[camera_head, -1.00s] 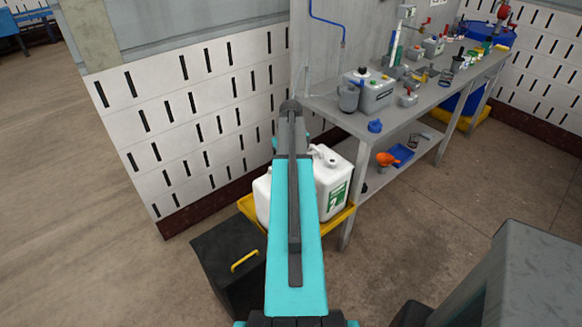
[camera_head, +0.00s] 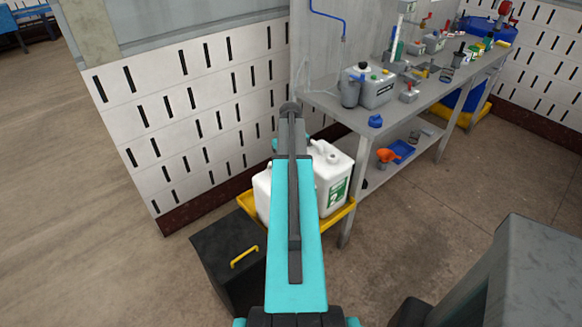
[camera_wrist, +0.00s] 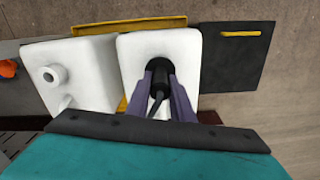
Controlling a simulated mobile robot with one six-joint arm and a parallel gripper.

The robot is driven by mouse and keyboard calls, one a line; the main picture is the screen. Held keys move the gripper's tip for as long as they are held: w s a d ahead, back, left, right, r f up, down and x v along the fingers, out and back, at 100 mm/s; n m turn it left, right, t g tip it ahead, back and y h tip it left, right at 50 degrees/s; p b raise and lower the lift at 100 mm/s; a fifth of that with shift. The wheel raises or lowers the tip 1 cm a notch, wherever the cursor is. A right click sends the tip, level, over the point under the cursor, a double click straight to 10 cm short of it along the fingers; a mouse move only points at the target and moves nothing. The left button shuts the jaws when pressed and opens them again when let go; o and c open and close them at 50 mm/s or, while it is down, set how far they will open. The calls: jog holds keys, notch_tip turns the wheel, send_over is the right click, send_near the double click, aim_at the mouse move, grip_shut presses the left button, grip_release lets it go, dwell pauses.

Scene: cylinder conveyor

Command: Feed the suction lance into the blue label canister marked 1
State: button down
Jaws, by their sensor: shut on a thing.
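Two white canisters stand side by side in a yellow tray (camera_head: 337,221). The right one (camera_head: 331,168) has a green label and an open-looking neck with a handle. The left one (camera_head: 262,192) is mostly hidden behind my arm; its label does not show. In the wrist view the order is reversed: the green-labelled canister (camera_wrist: 88,88) is left, the other (camera_wrist: 133,52) right. My gripper (camera_wrist: 161,80) is shut on the black head of the suction lance (camera_wrist: 160,74), over that right canister. The lance's lower part is hidden, so how deep it sits cannot be told. No blue label or number is visible.
A black box (camera_head: 222,252) with a yellow handle stands beside the tray. A grey workbench (camera_head: 330,108) with bottles and tools stands right of it, with an orange funnel (camera_head: 387,156) and blue tray on its lower shelf. Open floor lies left and right.

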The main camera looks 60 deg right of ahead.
jog(key=shift+f, duration=0.5)
dwell(1.1)
jog(key=c, duration=1.5)
grip_release()
jog(key=shift+r+b, duration=1.5)
jog(key=shift+r, duration=5.4)
